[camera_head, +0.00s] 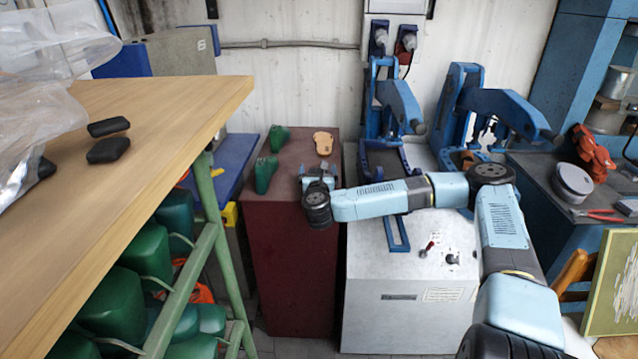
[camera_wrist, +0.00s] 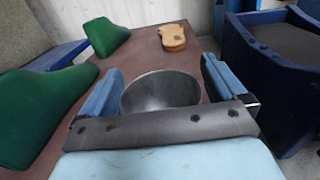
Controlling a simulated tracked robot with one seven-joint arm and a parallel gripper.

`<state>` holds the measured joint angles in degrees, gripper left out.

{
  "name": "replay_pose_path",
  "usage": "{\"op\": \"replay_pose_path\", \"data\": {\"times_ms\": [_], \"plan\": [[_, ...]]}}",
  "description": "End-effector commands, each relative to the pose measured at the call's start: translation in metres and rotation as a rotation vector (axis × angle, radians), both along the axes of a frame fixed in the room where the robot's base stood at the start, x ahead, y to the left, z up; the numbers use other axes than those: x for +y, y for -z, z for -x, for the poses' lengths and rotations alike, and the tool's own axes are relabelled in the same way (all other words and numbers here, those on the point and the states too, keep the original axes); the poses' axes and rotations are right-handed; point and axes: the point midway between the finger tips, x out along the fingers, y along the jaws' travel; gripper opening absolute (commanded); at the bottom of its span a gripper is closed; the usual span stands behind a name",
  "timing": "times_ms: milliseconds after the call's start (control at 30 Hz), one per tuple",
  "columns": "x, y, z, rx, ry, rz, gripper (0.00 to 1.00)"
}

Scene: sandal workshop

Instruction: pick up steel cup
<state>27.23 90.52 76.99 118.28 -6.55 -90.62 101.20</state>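The steel cup (camera_wrist: 160,90) is a round grey metal bowl shape, seen in the wrist view between my two blue fingers. It is over the brown-red cabinet top (camera_wrist: 140,48); its base is hidden by the gripper's front bar. My gripper (camera_wrist: 160,67) has one finger at each side of the cup, spread wide, close to its rim; I cannot tell whether they touch it. In the head view my gripper (camera_head: 318,178) is low over the front of the dark red cabinet (camera_head: 290,260), and the cup cannot be made out there.
Green shoe lasts (camera_head: 266,172) lie left of my gripper, with a tan sole-shaped piece (camera_head: 323,143) behind. A wooden table (camera_head: 130,130) with a plastic bag (camera_head: 40,100) fills the left.

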Motion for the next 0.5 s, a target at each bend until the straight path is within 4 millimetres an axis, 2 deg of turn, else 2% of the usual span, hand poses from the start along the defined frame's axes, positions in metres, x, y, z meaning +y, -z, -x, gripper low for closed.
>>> {"op": "replay_pose_path", "data": {"times_ms": [67,500], "plan": [[-0.0002,0.0,0.0,0.0,0.0,0.0,0.89],[-0.0009,0.0,0.0,0.0,0.001,0.0,0.47]]}}
